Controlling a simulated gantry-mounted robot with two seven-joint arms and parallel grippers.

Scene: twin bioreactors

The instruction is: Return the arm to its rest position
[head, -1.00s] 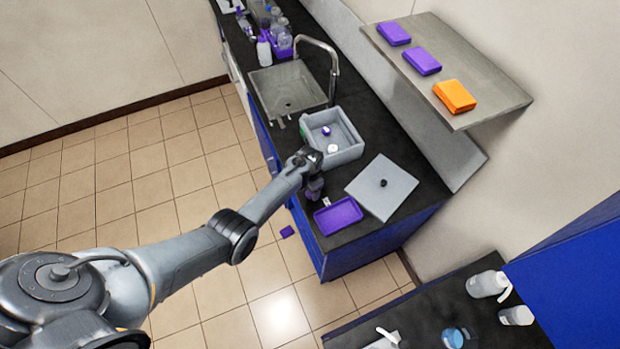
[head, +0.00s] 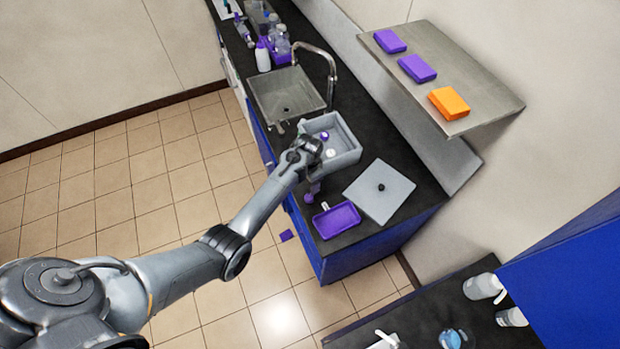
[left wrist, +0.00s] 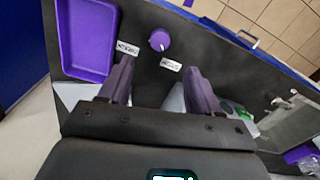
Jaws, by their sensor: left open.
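My left arm reaches in from the left over the black counter. Its gripper (head: 314,184) is over the counter's front part, beside the grey box and the purple tray. In the left wrist view the two purple fingers (left wrist: 160,82) are apart with nothing between them. A small round purple knob-like item (left wrist: 159,39) stands on the counter beyond the fingertips, apart from them; two white labels lie near it. A purple tray (head: 337,219) is to its side and also shows in the left wrist view (left wrist: 87,38). My right gripper is not in view.
A grey box (head: 346,139) holding small items sits near the sink (head: 285,94) and its tall faucet. A grey lid (head: 379,190) with a black knob lies right of the box. A shelf (head: 463,75) juts from the wall. Open floor (head: 160,215) lies left of the counter.

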